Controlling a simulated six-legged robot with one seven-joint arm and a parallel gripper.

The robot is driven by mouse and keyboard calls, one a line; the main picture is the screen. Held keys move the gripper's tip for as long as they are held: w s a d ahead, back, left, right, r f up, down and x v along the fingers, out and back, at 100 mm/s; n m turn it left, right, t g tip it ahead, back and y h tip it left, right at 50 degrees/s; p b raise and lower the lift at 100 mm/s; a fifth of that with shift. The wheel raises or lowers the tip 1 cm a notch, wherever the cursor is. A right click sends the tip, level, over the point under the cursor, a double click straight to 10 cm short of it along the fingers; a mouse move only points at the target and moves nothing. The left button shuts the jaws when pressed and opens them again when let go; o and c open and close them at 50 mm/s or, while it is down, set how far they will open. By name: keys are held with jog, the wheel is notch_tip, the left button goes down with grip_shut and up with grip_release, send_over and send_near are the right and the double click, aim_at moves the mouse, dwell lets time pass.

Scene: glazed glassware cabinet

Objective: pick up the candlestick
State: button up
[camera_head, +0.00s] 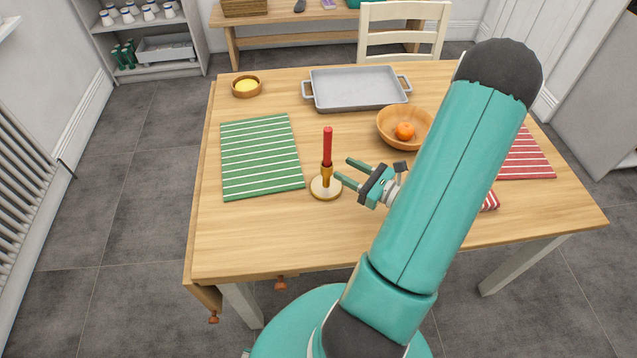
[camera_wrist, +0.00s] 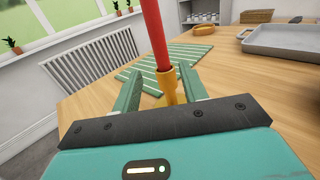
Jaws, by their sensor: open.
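The candlestick (camera_head: 326,174) stands upright on the wooden table, with a round pale base, a brass-coloured stem and a red candle (camera_head: 327,146) in it. My gripper (camera_head: 345,170) is open just to the right of the candlestick, its fingers pointing towards the stem. In the wrist view, the candlestick's stem (camera_wrist: 168,84) shows between the two green fingers of my gripper (camera_wrist: 162,88), with the red candle rising out of the top of the picture. I cannot tell whether the fingers touch the stem.
A green striped placemat (camera_head: 262,156) lies left of the candlestick. A grey tray (camera_head: 356,88) is behind, and a wooden bowl (camera_head: 389,128) with an orange (camera_head: 405,130) is behind to the right. A small yellow-filled bowl (camera_head: 246,87) sits far left. The table front left is clear.

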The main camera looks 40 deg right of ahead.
send_near(326, 178)
jog(key=w, duration=0.1)
jog(key=w+f, duration=0.1)
jog(key=w, duration=0.1)
jog(key=shift+d+f, duration=0.1)
jog(key=shift+d, duration=0.05)
jog(key=shift+x, duration=3.8)
grip_shut()
